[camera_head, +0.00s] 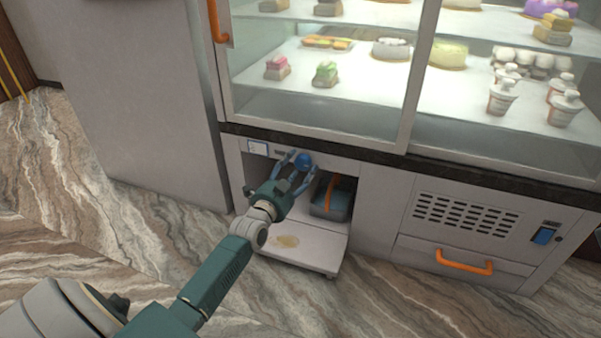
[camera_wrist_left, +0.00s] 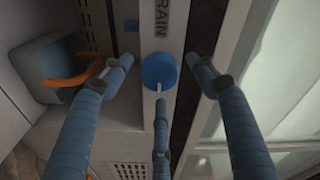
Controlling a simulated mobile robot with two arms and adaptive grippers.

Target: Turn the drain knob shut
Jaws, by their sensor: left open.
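The blue drain knob (camera_head: 303,160) is on the front panel under the glass display case. In the left wrist view the round knob (camera_wrist_left: 159,70) has a pale pointer mark towards the bottom of the picture, and sits beside lettering that reads "RAIN". My left gripper (camera_head: 298,163) is open in front of the knob. In the left wrist view its fingers (camera_wrist_left: 160,80) are spread to the left, right and below the knob, with gaps at the left and right. I cannot tell whether the lower finger touches it. My right gripper is not in view.
A pale shelf (camera_head: 310,250) with a yellowish stain juts out below. Right of it are a vent (camera_head: 465,212) and a drawer with an orange handle (camera_head: 463,264). Sweets stand behind glass above.

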